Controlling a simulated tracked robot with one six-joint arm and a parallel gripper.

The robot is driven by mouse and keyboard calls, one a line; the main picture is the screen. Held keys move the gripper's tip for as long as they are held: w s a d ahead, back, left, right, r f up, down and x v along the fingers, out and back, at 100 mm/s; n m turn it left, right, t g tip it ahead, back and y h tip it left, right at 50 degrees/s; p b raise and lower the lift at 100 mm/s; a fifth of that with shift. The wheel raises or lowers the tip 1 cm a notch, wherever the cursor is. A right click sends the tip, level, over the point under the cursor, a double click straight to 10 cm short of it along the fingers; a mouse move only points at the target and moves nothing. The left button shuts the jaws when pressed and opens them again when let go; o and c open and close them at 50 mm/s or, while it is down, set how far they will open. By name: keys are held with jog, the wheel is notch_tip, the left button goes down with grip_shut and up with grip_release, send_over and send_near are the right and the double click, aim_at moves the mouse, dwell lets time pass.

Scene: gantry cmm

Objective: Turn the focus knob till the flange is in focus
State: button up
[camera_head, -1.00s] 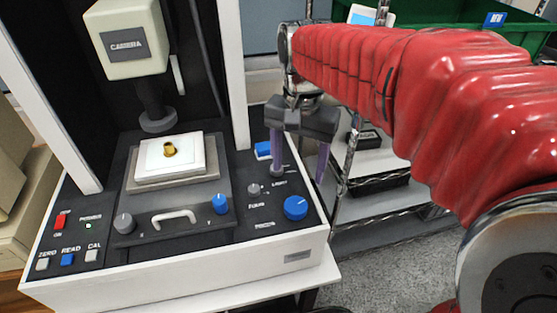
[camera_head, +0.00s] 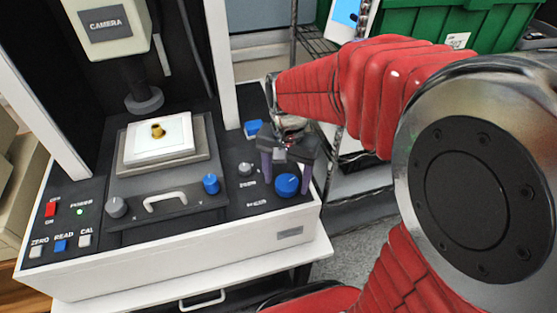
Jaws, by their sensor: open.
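The brass flange (camera_head: 158,131) stands on a white plate (camera_head: 173,147) on the machine's stage, below the camera's lens (camera_head: 145,100). A large blue knob (camera_head: 287,186) sits on the front right of the dark panel. A smaller grey knob (camera_head: 247,169) is left of and behind it. The labels by these knobs are too blurred to read surely. My gripper (camera_head: 285,183) points down with open purple fingers, one to each side of the large blue knob as seen here. I cannot tell whether they touch it. No focus image of the flange is readable.
The white column (camera_head: 222,70) rises left of my gripper. A blue button (camera_head: 254,128) lies behind it. A blue knob (camera_head: 211,183), a handle (camera_head: 166,200) and another grey knob (camera_head: 117,207) line the stage front. A screen (camera_head: 347,12) is partly visible at the top.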

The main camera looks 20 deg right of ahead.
jog(key=shift+c, duration=0.6)
jog(key=c, duration=0.9)
jog(key=shift+a, duration=0.1)
jog(key=shift+c, duration=0.3)
jog(key=shift+o, duration=0.2)
jog(key=shift+n, duration=3.1)
jog(key=o, duration=1)
jog(key=shift+d, duration=0.2)
